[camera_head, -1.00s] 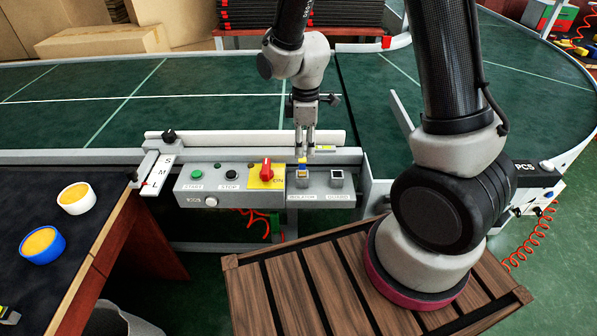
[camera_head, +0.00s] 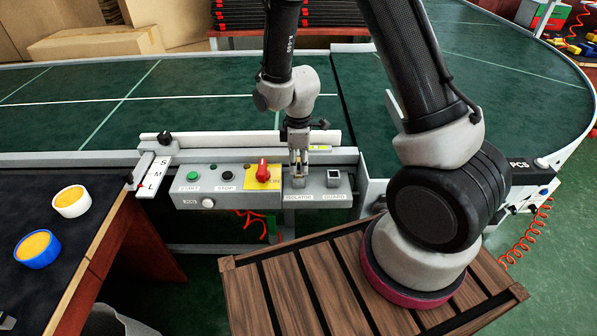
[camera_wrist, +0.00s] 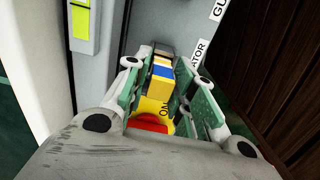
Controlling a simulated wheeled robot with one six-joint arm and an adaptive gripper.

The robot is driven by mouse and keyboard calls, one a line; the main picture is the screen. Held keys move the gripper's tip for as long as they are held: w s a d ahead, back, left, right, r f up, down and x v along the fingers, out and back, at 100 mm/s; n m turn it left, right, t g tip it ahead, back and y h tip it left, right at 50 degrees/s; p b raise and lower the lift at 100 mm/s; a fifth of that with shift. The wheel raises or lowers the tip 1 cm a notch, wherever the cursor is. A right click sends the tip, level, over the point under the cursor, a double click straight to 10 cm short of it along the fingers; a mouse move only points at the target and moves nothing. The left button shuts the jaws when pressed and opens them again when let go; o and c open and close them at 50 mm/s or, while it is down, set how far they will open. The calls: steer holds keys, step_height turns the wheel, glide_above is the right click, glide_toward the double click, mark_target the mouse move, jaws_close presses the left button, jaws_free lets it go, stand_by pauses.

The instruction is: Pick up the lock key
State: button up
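The lock key, a small block with yellow, blue and white bands, shows in the wrist view (camera_wrist: 161,74), standing at the isolator socket of the grey control panel (camera_head: 235,198). In the head view it is mostly hidden by my gripper (camera_head: 299,174), which points down over the isolator spot. In the wrist view my gripper's green-padded fingers (camera_wrist: 165,86) lie on either side of the key. They look open around it, with a gap visible on the left side; contact on the right is hard to tell.
A red rotary switch (camera_head: 263,171) on a yellow plate is just left of my gripper, and the guard socket (camera_head: 334,180) is just right. A rail (camera_head: 240,138) and the green conveyor (camera_head: 210,90) lie behind. Two round containers stand on the left table.

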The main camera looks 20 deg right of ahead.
jaws_close()
